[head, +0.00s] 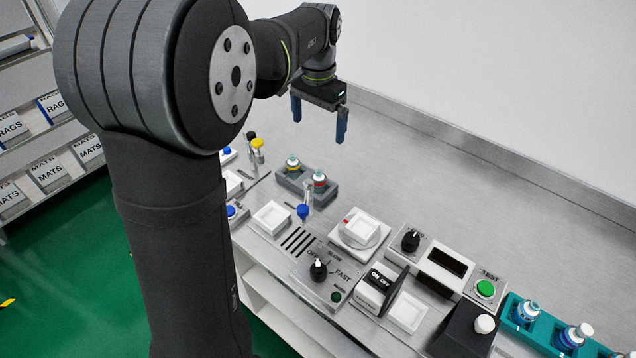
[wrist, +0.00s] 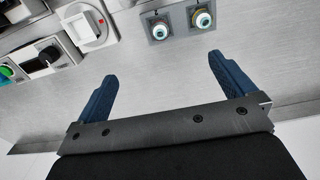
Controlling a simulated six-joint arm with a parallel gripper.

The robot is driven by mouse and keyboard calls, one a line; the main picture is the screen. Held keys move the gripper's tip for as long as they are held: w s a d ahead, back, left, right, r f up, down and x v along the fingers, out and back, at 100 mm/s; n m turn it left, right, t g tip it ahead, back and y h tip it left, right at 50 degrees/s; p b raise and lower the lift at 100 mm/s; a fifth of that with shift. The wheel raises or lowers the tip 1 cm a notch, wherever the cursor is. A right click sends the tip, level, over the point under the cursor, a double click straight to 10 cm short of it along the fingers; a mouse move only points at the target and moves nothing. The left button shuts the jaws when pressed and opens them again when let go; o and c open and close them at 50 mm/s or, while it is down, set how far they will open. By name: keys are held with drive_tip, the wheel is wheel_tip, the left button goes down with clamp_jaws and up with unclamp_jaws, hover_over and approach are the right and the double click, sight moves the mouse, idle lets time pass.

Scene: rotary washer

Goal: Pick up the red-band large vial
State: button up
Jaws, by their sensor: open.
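The red-band large vial (head: 320,179) stands upright in the front right socket of a grey two-place holder (head: 291,179) on the bench. A similar vial with a yellow band (head: 293,164) stands in the other socket. In the wrist view, both vials show from above at the top edge; the left one (wrist: 160,29), nearer the white dish, appears to be the red-band vial, though its band is hard to see. My gripper (head: 319,120) is open and empty, above the bench and behind the holder. Its two blue fingers (wrist: 162,70) also show in the wrist view, apart from both vials.
Control panels and a teal rack (head: 547,335) with vials stand farther right. The bench's back strip is clear.

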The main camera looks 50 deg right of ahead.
sight(319, 174)
drive_tip(key=c, duration=0.9)
drive_tip(key=shift+o, duration=0.2)
drive_tip(key=shift+h, duration=0.7)
wheel_tip(319, 174, down, 17)
drive_tip(key=shift+d+r, duration=0.1)
drive_tip(key=shift+d, duration=0.05)
